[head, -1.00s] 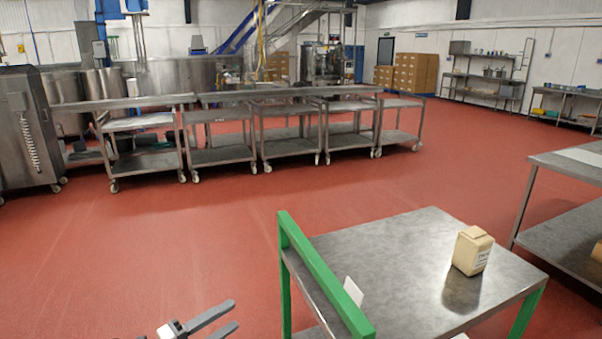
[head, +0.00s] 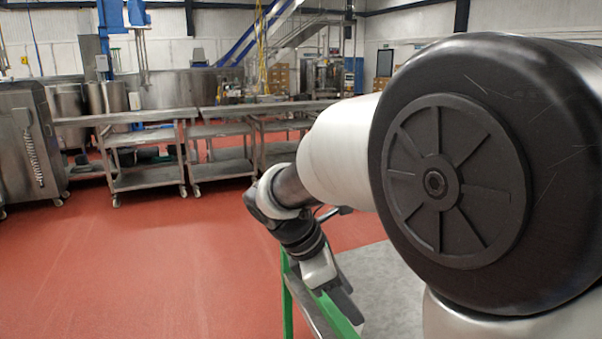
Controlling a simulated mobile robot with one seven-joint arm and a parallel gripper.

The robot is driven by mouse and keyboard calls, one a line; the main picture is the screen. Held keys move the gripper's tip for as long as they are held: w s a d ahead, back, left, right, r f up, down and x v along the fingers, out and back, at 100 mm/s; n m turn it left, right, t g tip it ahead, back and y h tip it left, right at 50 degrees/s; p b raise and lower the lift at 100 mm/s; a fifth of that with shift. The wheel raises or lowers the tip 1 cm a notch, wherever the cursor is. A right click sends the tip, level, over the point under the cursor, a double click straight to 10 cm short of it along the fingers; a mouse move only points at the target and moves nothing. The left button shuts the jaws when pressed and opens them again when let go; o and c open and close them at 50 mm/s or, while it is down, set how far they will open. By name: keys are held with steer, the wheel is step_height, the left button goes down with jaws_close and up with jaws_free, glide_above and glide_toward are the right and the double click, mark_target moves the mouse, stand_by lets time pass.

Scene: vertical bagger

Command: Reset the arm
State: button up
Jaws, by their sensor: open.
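My arm fills the right half of the head view, with a large dark round joint cover close to the camera. Past it the arm runs down and to the left to my gripper (head: 341,300), which points down by the green-railed end of the steel-topped cart (head: 385,285). The gripper's jaws are open, and no object shows between them. I cannot tell how far above the cart the fingertips are. Most of the cart top is hidden behind my arm.
Several steel trolleys (head: 145,160) stand in a row across the back. A steel cabinet (head: 30,140) stands at the far left. The red floor (head: 140,265) at the front left is clear. My arm hides the right side of the room.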

steer(key=s+d+r+m+t+y+p, duration=0.2)
steer(key=s+r+m+y, duration=0.1)
steer(key=s+r+m, duration=0.3)
steer(key=s+d+r+m+t+y+p, duration=0.2)
steer(key=s+r+m, duration=0.4)
steer(key=s+m, duration=0.3)
steer(key=d+m+y+p, duration=0.1)
steer(key=m, duration=0.3)
steer(key=shift+s+d+r, duration=0.15)
steer(key=shift+s+d, duration=0.1)
steer(key=shift+s, duration=0.1)
